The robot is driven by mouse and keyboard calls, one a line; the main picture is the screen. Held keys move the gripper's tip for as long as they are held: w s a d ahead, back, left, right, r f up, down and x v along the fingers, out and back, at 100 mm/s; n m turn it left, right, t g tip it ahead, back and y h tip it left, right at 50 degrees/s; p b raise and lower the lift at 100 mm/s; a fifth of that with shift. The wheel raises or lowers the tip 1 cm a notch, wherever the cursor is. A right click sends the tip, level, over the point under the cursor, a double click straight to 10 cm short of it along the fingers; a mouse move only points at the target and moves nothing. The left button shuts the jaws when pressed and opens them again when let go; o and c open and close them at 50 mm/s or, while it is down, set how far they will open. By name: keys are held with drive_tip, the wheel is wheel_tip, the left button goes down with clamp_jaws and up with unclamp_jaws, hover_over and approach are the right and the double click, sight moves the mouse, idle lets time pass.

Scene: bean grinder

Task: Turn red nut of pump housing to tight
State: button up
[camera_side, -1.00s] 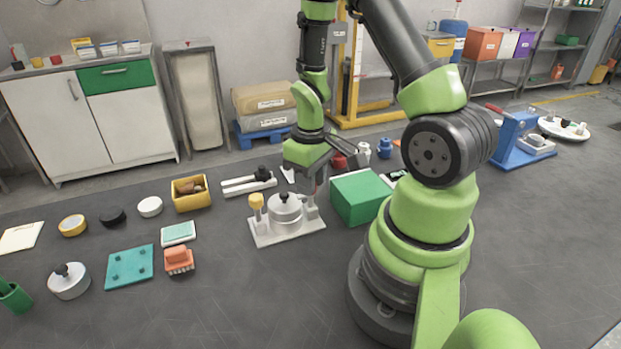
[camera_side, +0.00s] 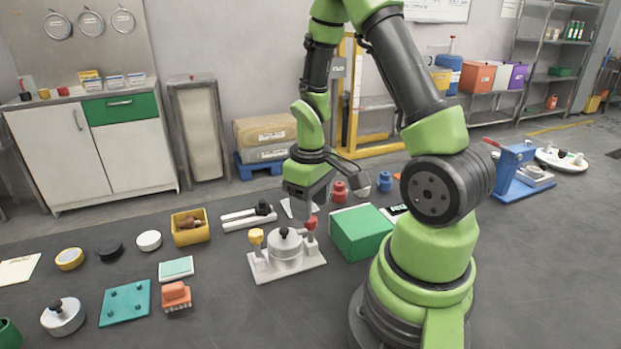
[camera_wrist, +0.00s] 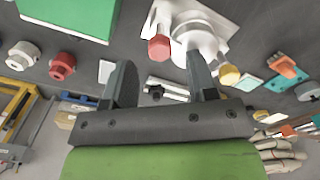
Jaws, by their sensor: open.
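The pump housing (camera_side: 285,262) is a pale metal body on a flat plate on the dark work surface, left of a green box. It has a red nut (camera_side: 310,223) on its right and a yellow nut (camera_side: 256,236) on its left. My gripper (camera_side: 309,207) points down just above the red nut. In the wrist view the jaws (camera_wrist: 162,62) are open and empty. The red nut (camera_wrist: 160,47) shows in the gap past the fingertips, and the yellow nut (camera_wrist: 229,75) lies outside the right finger. Contact with the red nut cannot be told.
The green box (camera_side: 362,232) stands close on the right. A red fitting (camera_side: 339,192) and a blue fitting (camera_side: 384,182) stand behind. A yellow bin (camera_side: 190,228), an orange brush (camera_side: 176,295) and a teal plate (camera_side: 125,303) lie left. The front floor is clear.

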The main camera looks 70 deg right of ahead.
wheel_tip(320, 180, up, 7)
idle(0.3)
drive_tip(key=s+a+r+m+t+y, duration=0.1)
drive_tip(key=s+a+r+t, duration=0.2)
drive_tip(key=a+r, duration=0.4)
drive_tip(key=s+a+r+m+t+y, duration=0.1)
drive_tip(key=s+a+r+t, duration=0.2)
drive_tip(key=a+r, duration=0.4)
drive_tip(key=shift+a+t, duration=0.15)
drive_tip(key=shift+t, duration=0.45)
idle(1.1)
